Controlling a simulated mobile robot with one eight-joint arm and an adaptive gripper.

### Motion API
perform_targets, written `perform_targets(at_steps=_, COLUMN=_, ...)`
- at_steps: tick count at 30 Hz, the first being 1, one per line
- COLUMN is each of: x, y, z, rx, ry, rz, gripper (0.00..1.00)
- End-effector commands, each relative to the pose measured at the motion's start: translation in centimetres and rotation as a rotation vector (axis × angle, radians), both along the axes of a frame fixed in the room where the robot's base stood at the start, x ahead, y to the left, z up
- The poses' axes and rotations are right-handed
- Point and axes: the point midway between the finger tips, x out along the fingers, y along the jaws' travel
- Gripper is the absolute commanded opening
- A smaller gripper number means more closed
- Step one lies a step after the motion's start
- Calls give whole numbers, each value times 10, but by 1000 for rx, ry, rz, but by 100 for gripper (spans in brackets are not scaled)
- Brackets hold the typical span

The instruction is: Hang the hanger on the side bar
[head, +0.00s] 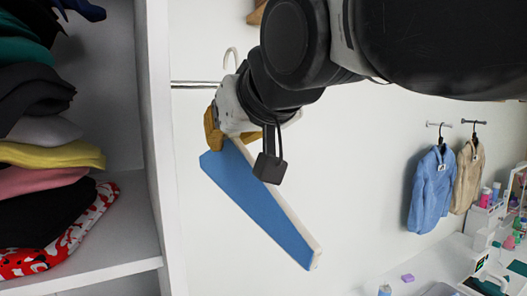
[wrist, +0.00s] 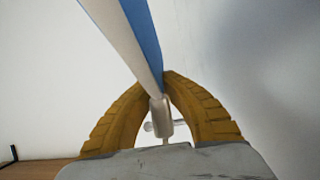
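The hanger (head: 258,200) is blue with a pale edge and hangs tilted below my gripper (head: 214,131), its long end down to the right. My gripper's yellow fingers are shut on its upper part. In the wrist view the hanger (wrist: 135,45) runs up from between the fingertips (wrist: 163,93). Its pale hook (head: 231,57) shows above my gripper in the head view. The silver side bar (head: 195,84) sticks out rightward from the wardrobe panel, and its right end is hidden behind my gripper. I cannot tell whether hook and bar touch.
The white wardrobe panel (head: 155,130) stands left, with folded clothes (head: 45,155) on shelves beyond it. A blue jacket (head: 431,190) and a tan jacket (head: 467,175) hang on the right wall. A cluttered white counter (head: 440,265) is at lower right.

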Motion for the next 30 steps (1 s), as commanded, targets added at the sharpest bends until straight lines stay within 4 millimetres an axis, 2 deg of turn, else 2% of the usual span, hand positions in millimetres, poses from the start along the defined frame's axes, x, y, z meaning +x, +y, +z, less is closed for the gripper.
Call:
perform_targets(at_steps=14, x=-2, y=-1, z=0, rx=-3, ry=-1, rz=3, gripper=0)
perform_targets(at_steps=30, x=41, y=25, z=1, rx=-3, ry=-2, rz=3, gripper=0)
